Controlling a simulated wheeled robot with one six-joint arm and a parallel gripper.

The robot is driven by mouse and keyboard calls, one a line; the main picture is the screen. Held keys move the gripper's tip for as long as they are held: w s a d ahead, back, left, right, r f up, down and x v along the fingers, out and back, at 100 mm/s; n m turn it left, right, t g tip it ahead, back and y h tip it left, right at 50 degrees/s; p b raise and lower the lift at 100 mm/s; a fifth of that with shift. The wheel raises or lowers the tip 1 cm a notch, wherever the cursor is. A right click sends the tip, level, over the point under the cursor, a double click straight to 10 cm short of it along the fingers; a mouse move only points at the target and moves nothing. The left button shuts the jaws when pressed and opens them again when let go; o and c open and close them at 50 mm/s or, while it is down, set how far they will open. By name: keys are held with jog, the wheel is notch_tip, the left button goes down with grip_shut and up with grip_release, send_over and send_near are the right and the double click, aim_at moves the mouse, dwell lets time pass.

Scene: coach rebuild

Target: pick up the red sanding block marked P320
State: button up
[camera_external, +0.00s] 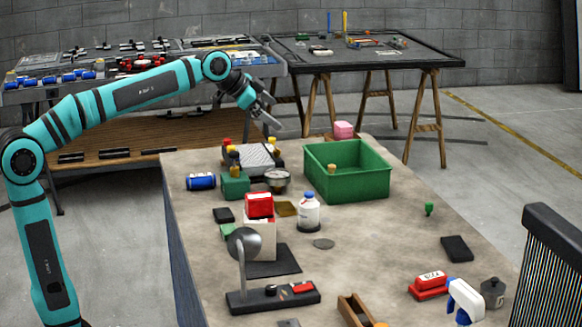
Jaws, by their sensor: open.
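A red block (430,280) with a white label lies at the front right of the worktable, on or joined to a wider red piece. Its marking is too small to read surely. Another red block (259,205) with a pale label sits on top of a white box (260,240) near the table's middle. I cannot tell from the lettering which one is P320. My gripper (272,117) is open and empty, high above the table's far left end, well apart from both blocks.
A green bin (348,185) stands at the back, beside a grey slotted piece (255,158). A white bottle (308,212) and a round mirror or lamp on a stand (244,245) flank the white box. A spray bottle (465,300) and grey canister (492,292) stand near the labelled front block. The centre right is mostly clear.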

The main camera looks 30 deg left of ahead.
jog(key=w+d+f+m+g, duration=0.1)
jog(key=d+f+m+g, duration=0.2)
jog(key=d, duration=1.1)
jog(key=m+g+y, duration=0.3)
jog(key=m+g, duration=0.5)
jog(key=m, duration=0.3)
send_over(431, 275)
jog(key=w+a, duration=0.4)
jog(key=a, duration=0.1)
notch_tip(431, 275, down, 11)
jog(key=shift+t, duration=0.3)
jog(key=x, duration=1.1)
jog(key=d+x, duration=0.1)
jog(key=x, duration=0.4)
jog(key=shift+s+f, duration=0.1)
jog(key=shift+s, duration=0.2)
jog(key=shift+c, duration=0.2)
jog(key=c, duration=0.9)
